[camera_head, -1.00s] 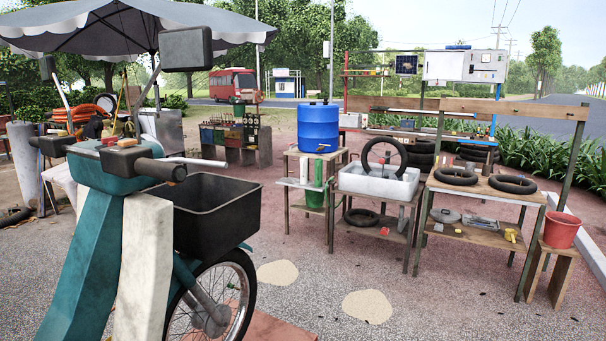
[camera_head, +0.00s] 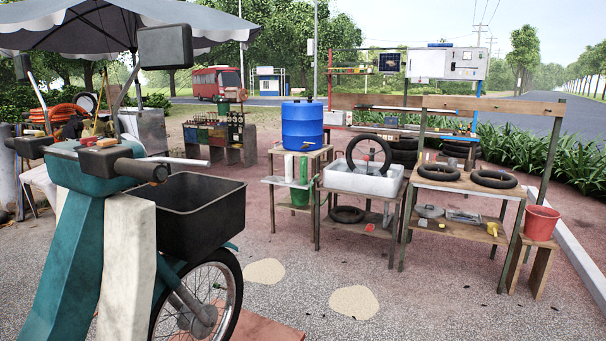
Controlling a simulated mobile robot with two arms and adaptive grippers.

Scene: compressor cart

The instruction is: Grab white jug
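I cannot make out a clear white jug. A small white upright object (camera_head: 288,166) stands beside a green one (camera_head: 303,170) on a ledge in front of the blue barrel (camera_head: 302,126); it is too small to tell whether it is a jug. Neither of my grippers is in view.
A teal scooter (camera_head: 75,240) with a black basket (camera_head: 195,215) fills the left foreground. Wooden tables hold a white basin (camera_head: 345,180) with a tire (camera_head: 368,155) and more tires (camera_head: 438,172). A red bucket (camera_head: 541,223) stands at right.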

